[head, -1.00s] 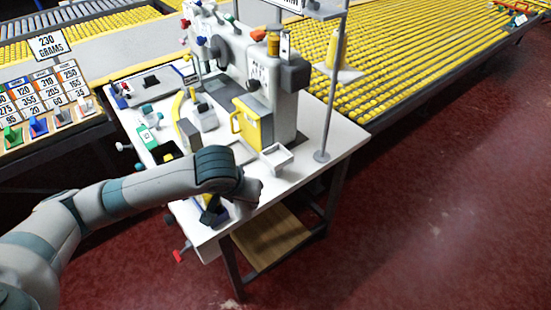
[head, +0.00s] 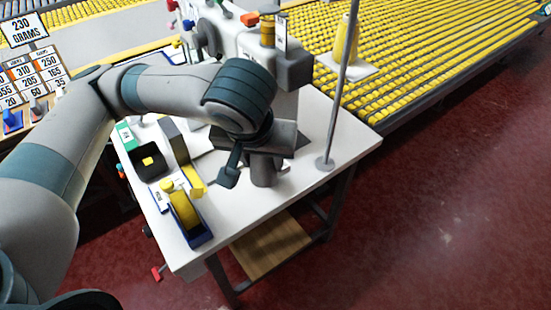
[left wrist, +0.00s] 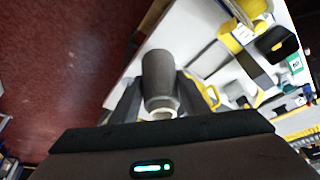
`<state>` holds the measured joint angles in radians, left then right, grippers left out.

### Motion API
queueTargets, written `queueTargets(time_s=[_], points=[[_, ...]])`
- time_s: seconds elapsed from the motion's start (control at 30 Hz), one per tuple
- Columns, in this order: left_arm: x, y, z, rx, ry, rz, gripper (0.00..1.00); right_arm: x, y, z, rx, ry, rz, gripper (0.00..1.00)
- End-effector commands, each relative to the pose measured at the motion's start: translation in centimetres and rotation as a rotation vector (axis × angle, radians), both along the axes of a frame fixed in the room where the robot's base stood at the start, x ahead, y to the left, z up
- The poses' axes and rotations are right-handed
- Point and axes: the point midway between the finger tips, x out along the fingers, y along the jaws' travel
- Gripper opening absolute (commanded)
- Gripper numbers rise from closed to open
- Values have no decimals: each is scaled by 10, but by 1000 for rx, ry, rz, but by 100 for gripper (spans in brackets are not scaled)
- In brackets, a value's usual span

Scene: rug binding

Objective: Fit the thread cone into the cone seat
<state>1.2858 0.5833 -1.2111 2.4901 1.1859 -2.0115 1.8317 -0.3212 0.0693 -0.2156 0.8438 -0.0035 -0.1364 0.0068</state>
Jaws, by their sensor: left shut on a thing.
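My left gripper (head: 260,150) is over the right part of the white sewing table, in front of the machine. In the left wrist view it (left wrist: 160,98) is shut on a dark grey, slightly tapered cylinder, which looks like the thread cone (left wrist: 160,72). In the head view this grey cone (head: 264,170) hangs upright below the fingers; I cannot tell whether it touches the tabletop. A yellow cone (head: 345,40) stands on a white plate (head: 340,66) beside the pole. I cannot make out an empty cone seat. My right gripper is not in view.
A blue tape dispenser (head: 192,222) with yellow tape sits at the table's front left, near a black box (head: 150,162). The pole (head: 335,120) rises just right of my gripper. White tabletop (head: 335,135) is bare around the pole's foot. A roller conveyor (head: 430,60) lies behind.

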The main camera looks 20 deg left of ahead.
Motion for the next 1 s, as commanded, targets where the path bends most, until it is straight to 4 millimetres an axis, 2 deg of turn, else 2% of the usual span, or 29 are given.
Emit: queueTargets(time_s=[0.2,0.57,0.77,1.0], points=[[-5,2,6,-1,0,10,14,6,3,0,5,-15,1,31],[-2,2,4,-3,2,11,14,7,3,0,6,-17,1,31],[16,6,-8,-3,4,15,14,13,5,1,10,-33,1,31],[59,13,-33,0,4,17,14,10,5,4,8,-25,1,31]])
